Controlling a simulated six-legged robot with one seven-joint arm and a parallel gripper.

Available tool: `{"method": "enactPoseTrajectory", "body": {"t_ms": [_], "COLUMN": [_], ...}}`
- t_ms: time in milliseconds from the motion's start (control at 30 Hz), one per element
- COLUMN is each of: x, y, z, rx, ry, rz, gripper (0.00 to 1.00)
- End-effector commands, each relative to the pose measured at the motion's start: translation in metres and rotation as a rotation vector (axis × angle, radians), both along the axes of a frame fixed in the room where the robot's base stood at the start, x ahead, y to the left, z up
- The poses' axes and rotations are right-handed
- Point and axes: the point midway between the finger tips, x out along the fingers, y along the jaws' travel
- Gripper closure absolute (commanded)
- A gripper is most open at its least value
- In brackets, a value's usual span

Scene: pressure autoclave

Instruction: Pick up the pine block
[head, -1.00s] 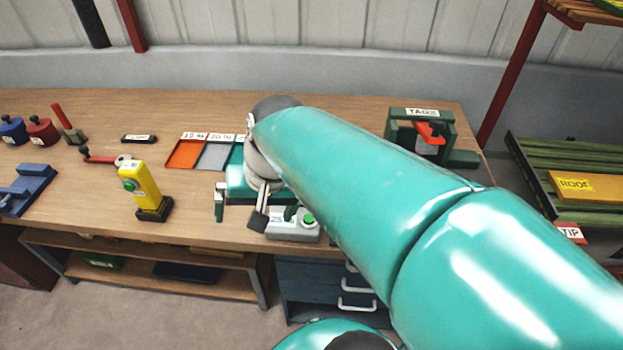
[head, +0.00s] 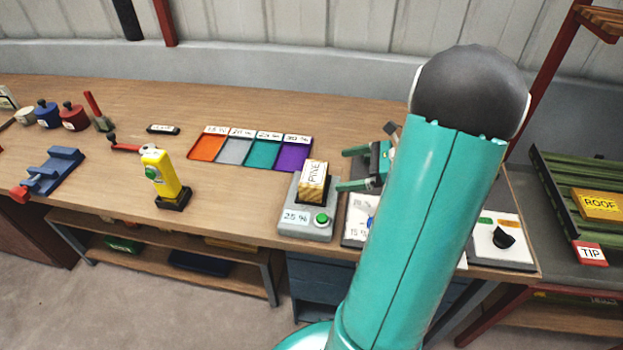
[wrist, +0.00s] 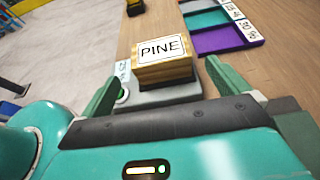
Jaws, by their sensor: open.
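The pine block (head: 313,182) is a light wood block with a white PINE label. It sits on a grey device (head: 292,232) that has a 25 % display and a green button. My gripper (head: 341,170) is open just to the right of the block in the head view, its fingers pointing left. In the wrist view the block (wrist: 164,68) lies ahead, between the lines of the two green fingers (wrist: 160,72). I see no finger gripping it. My arm hides the bench to the right of the gripper.
A tray with orange, grey, teal and purple compartments (head: 237,151) lies behind the block. A white panel (head: 358,217) lies right of the grey device, and a box with a black knob (head: 502,238) sits farther right.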

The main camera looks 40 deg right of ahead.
Motion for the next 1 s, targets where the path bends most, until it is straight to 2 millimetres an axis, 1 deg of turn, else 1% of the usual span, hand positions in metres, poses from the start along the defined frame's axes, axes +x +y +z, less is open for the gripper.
{"method": "enactPoseTrajectory", "body": {"t_ms": [200,300,533,800,1000], "x": [0.029,0.040,0.053,0.081,0.085], "y": [0.024,0.032,0.043,0.064,0.067], "z": [-0.015,-0.020,-0.028,-0.044,-0.046], "rx": [0.001,-0.001,-0.002,-0.001,-0.003], "ry": [0.001,0.001,0.001,0.001,0.001], "rz": [0.007,0.008,0.010,0.010,0.008], "gripper": [0.00,0.00,0.00,0.00,0.00]}}
